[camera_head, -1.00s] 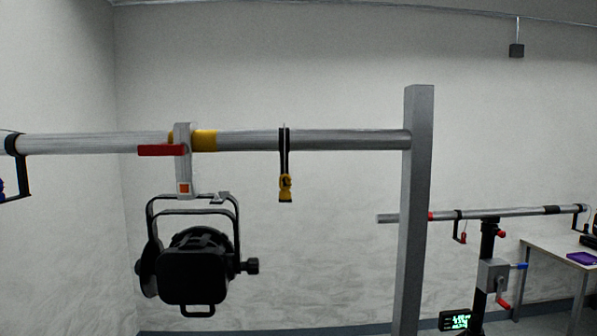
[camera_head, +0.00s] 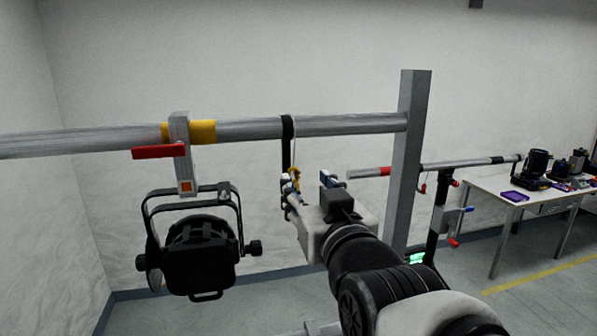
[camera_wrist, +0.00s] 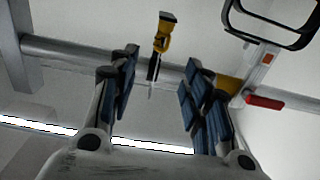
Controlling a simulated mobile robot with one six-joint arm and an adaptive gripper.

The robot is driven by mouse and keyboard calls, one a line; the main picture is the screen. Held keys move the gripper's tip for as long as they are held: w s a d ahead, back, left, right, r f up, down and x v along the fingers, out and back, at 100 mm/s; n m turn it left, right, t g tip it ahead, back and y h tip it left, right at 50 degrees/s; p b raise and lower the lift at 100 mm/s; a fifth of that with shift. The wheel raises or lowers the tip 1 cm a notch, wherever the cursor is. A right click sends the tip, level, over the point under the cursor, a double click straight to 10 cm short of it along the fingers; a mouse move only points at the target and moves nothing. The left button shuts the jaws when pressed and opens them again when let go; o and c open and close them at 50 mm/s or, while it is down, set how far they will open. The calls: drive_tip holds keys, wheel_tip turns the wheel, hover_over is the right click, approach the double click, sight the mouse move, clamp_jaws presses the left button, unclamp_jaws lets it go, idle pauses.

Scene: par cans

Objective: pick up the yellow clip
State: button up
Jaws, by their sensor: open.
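The yellow clip (camera_head: 294,178) hangs on a black strap (camera_head: 287,145) looped over the horizontal grey pipe (camera_head: 350,125). In the head view, my gripper (camera_head: 308,186) is at the clip's height and partly hides it. In the wrist view, the yellow clip (camera_wrist: 161,40) shows against the wall, with its black end at the top of the picture. It lies in the gap between the blue-padded fingers of my open gripper (camera_wrist: 160,68). Nothing is held. Whether a finger touches the clip cannot be told.
A black par can (camera_head: 200,255) hangs left of the clip, from a clamp with a red handle (camera_head: 158,152). A grey upright post (camera_head: 410,150) stands right of the clip. A white table (camera_head: 510,192) with equipment is at the far right.

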sight(294, 171)
drive_tip(key=x, duration=0.5)
drive_tip(key=shift+p, duration=0.35)
drive_tip(key=p+x, duration=0.1)
drive_tip(key=x, duration=0.4)
drive_tip(key=shift+w+f, duration=0.15)
drive_tip(key=shift+f, duration=0.05)
drive_tip(key=shift+s, duration=0.2)
clamp_jaws()
